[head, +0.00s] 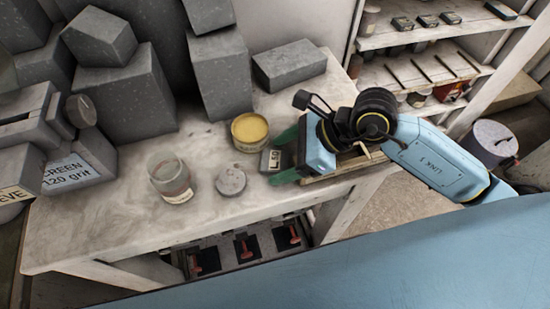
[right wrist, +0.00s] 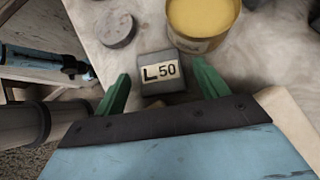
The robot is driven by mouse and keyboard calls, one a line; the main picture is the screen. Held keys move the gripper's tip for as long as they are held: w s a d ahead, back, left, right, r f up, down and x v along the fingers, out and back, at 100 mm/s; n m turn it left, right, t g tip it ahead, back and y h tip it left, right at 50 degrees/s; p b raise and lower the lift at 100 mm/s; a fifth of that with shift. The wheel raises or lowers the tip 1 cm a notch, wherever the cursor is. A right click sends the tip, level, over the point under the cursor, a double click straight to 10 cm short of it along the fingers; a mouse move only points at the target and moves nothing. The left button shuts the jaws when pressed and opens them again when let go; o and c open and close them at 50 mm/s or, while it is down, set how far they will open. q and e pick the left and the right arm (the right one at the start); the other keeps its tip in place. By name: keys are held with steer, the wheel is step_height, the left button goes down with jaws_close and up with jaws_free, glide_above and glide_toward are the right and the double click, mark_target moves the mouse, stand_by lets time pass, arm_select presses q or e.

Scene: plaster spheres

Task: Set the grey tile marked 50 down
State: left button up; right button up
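The grey tile marked 50 (right wrist: 162,73) is a small block with a pale "L 50" label. In the head view the tile (head: 271,160) is at the right part of the worktop, beside the yellow-filled tin. It appears to rest on the worktop, label showing. My right gripper (head: 284,156) has its two green fingers spread on either side of the tile. In the right wrist view the gripper (right wrist: 162,82) shows a gap between each finger and the tile, so it is open and not holding it. My left gripper is not in view.
The tin of yellow material (head: 250,131) stands close to the tile. A grey disc (head: 231,181) and a glass jar (head: 171,178) stand to the left. Large grey blocks (head: 220,80) fill the back. The worktop (head: 120,220) is clear at front left. Shelves (head: 430,70) stand at right.

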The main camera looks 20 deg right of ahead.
steer(key=shift+r, duration=0.1)
steer(key=c, duration=1.1)
